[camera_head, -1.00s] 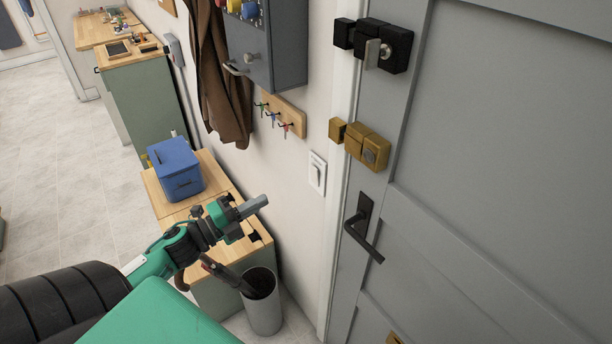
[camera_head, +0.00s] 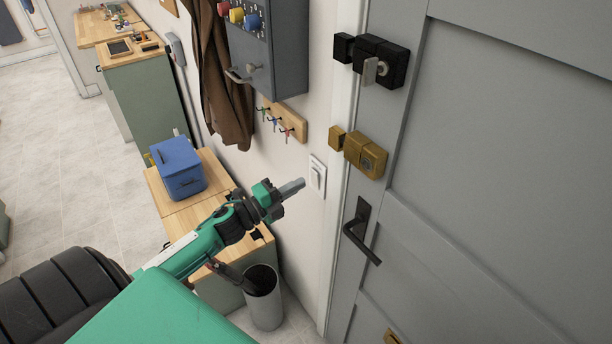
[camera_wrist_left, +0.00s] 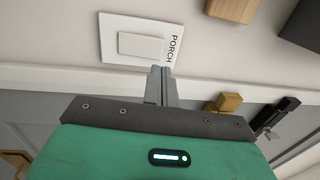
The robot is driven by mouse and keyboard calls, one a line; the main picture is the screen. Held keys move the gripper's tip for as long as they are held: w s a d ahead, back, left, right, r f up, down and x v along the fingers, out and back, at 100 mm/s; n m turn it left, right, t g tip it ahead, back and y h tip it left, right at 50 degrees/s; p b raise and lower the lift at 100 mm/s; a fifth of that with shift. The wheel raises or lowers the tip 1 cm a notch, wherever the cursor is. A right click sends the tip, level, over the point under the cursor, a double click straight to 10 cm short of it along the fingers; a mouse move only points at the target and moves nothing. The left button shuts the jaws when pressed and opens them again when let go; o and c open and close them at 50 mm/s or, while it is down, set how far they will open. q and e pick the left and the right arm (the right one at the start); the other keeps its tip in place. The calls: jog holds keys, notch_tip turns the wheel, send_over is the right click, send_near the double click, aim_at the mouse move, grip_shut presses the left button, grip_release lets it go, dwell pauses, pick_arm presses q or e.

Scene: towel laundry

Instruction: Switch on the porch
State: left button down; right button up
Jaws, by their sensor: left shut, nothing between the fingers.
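The porch switch (camera_head: 317,177) is a white rocker plate on the wall just left of the door frame. In the left wrist view the switch (camera_wrist_left: 138,43) shows up close, with the word PORCH on its plate. My left gripper (camera_head: 301,183) is shut and empty, its fingertips just left of and slightly below the switch in the head view. In the left wrist view its closed fingers (camera_wrist_left: 160,74) point at the plate's lower edge near the lettering. I cannot tell whether they touch. My right gripper is not in view.
The grey door (camera_head: 500,170) with brass lock (camera_head: 365,155) and black handle (camera_head: 361,232) is to the right. A key rack (camera_head: 284,120) and grey cabinet (camera_head: 280,55) hang above left. A blue box (camera_head: 177,168) sits on the wooden bench, beside a bin (camera_head: 263,305).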

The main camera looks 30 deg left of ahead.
aim_at(316, 174)
pick_arm(q)
jog(key=p+x, duration=0.1)
jog(key=x, duration=0.2)
jog(key=shift+s, duration=0.1)
jog(key=shift+w+d, duration=0.1)
jog(key=shift+w, duration=0.15)
jog(key=shift+w, duration=0.1)
jog(key=shift+w+d+r, duration=0.15)
jog(key=shift+w+r, duration=0.1)
jog(key=shift+f, duration=0.1)
jog(key=shift+s, duration=0.1)
